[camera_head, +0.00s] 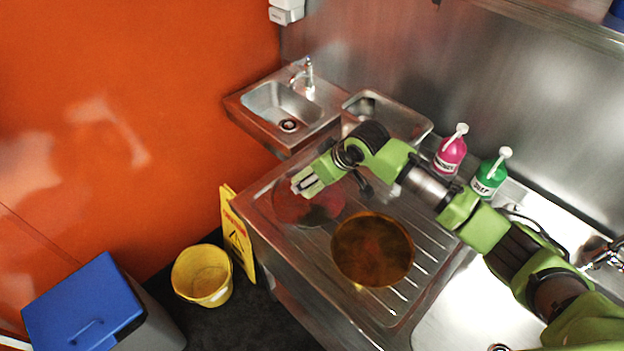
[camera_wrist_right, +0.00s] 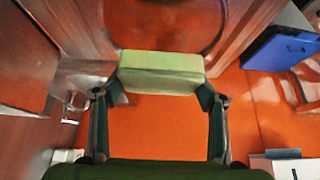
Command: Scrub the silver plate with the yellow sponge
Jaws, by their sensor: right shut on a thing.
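My right gripper (camera_head: 305,184) is shut on the yellow sponge (camera_wrist_right: 161,71), which looks pale yellow-green between the fingertips in the right wrist view. In the head view the gripper hides most of the sponge. A round, shiny plate (camera_head: 322,212) with a reddish reflection lies on the drainboard, partly under the gripper. A second round plate (camera_head: 372,262), brown-amber, lies to its right. I cannot tell whether the sponge touches a plate. A round reddish-brown surface (camera_wrist_right: 165,22) shows beyond the sponge in the wrist view. My left gripper is not in view.
The ribbed steel drainboard (camera_head: 415,285) holds both plates. A pink bottle (camera_head: 450,155) and a green bottle (camera_head: 490,177) stand behind my right arm. A small sink (camera_head: 283,105) is at the back. A yellow bucket (camera_head: 203,275), yellow sign (camera_head: 237,235) and blue-lidded bin (camera_head: 85,308) stand left.

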